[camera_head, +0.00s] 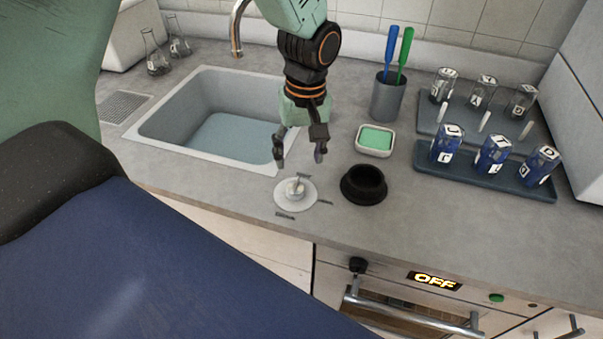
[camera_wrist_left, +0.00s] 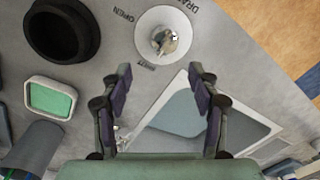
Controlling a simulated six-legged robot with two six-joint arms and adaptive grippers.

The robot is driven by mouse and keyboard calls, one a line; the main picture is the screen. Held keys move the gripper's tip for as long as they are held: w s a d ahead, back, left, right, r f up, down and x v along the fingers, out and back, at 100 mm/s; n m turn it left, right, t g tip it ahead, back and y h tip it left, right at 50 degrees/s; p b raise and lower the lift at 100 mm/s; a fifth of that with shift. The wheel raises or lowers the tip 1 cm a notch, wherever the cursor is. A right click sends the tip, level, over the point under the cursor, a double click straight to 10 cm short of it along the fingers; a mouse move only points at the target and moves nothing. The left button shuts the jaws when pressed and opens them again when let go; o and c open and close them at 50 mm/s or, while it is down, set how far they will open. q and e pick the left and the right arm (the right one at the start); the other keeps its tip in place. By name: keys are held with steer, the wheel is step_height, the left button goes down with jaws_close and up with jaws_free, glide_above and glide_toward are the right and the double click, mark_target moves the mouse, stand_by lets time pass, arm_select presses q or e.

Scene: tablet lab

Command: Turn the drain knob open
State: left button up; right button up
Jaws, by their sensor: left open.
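The drain knob (camera_head: 296,187) is a small metal knob on a round white plate (camera_head: 283,199) on the counter, in front of the sink. Dark lettering lies around the plate. In the left wrist view the knob (camera_wrist_left: 164,41) shows near the top centre, and I cannot tell its exact setting. My left gripper (camera_head: 299,157) points down, open and empty, above and slightly behind the knob. Its fingers also show in the left wrist view (camera_wrist_left: 160,72), apart from the knob. The sink basin (camera_head: 170,117) holds bluish water. My right gripper is not in view.
A black ring-shaped holder (camera_head: 363,185) stands right of the knob. Behind it are a green sponge dish (camera_head: 375,140) and a grey cup (camera_head: 388,97) with two brushes. Trays with jars (camera_head: 481,175) stand at right. An oven front with an OFF display (camera_head: 434,281) is below.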

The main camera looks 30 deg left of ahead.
mark_target(296, 183)
arm_select(q)
steer(key=s+f, duration=0.2)
steer(key=f, duration=0.1)
steer(key=shift+s+d, duration=0.15)
steer(key=f, duration=0.1)
steer(key=w+f, duration=0.1)
steer(key=f, duration=0.1)
steer(key=shift+f, duration=0.25)
steer(key=shift+a+f, duration=0.3)
steer(key=shift+f, duration=0.1)
steer(key=shift+s+d+r, duration=0.25)
steer(key=shift+s+r, duration=0.15)
steer(key=shift+s, duration=0.1)
steer(key=shift+c, duration=0.4)
steer(key=shift+w+a+f, duration=0.15)
steer(key=shift+w+f, duration=0.2)
steer(key=shift+w, duration=0.15)
steer(key=c, duration=0.4)
steer(key=shift+c, duration=1)
steer(key=shift+s+r, duration=0.15)
steer(key=shift+s, duration=0.1)
steer(key=shift+c, duration=2.5)
